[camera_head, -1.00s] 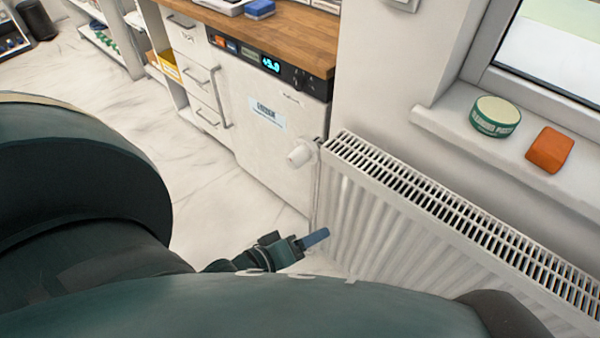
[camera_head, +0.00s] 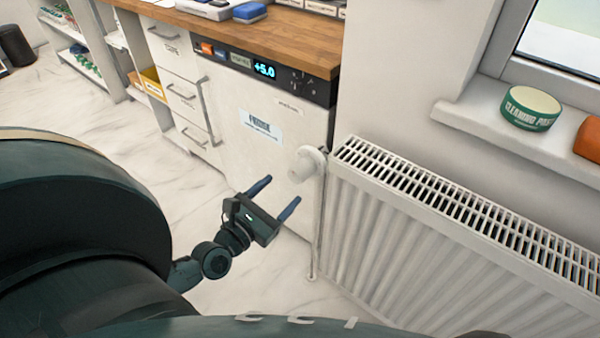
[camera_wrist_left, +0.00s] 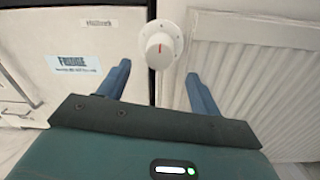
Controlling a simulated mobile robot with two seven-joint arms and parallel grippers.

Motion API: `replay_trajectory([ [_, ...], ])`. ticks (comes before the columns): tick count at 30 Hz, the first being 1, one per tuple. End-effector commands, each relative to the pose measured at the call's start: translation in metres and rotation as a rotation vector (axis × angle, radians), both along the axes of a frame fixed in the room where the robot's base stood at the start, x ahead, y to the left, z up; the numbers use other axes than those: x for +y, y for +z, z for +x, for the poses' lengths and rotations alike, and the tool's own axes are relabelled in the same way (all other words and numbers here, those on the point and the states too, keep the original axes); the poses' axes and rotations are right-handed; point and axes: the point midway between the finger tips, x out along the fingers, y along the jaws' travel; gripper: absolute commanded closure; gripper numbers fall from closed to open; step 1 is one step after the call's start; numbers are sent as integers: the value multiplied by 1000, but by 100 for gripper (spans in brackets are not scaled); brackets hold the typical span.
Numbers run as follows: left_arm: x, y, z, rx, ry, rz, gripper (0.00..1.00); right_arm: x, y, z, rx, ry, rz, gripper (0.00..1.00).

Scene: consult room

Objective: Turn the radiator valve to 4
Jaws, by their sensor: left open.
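The white radiator valve (camera_head: 307,163) sits at the upper left end of the white radiator (camera_head: 400,230). In the left wrist view the valve knob (camera_wrist_left: 160,46) faces me, with a red mark near its middle and small markings around its rim that are too small to read. My left gripper (camera_head: 276,196) is open and empty, just left of and below the valve in the head view. In the left wrist view its two blue fingers (camera_wrist_left: 160,84) point toward the knob, one on each side of its lower part, apart from it. My right gripper is not in view.
A white fridge (camera_head: 240,140) with a +5.0 display stands left of the radiator under a wooden counter (camera_head: 270,38). A green tin (camera_head: 531,108) and an orange block (camera_head: 588,138) are on the windowsill (camera_head: 480,125). The marble floor (camera_head: 110,135) at left is clear.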

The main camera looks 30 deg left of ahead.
Motion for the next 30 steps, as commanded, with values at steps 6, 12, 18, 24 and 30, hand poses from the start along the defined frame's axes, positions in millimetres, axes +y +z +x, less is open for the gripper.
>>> replay_trajectory([
  [6,-2,1,48,-4,1,0,36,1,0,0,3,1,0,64],
  [12,-4,0,75,-1,0,0,36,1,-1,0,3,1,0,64],
  [18,-5,0,83,1,-2,2,36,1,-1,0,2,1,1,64],
  [24,-5,0,84,1,-2,2,36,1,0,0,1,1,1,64],
  [30,-5,0,83,1,-2,2,50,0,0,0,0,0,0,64],
])
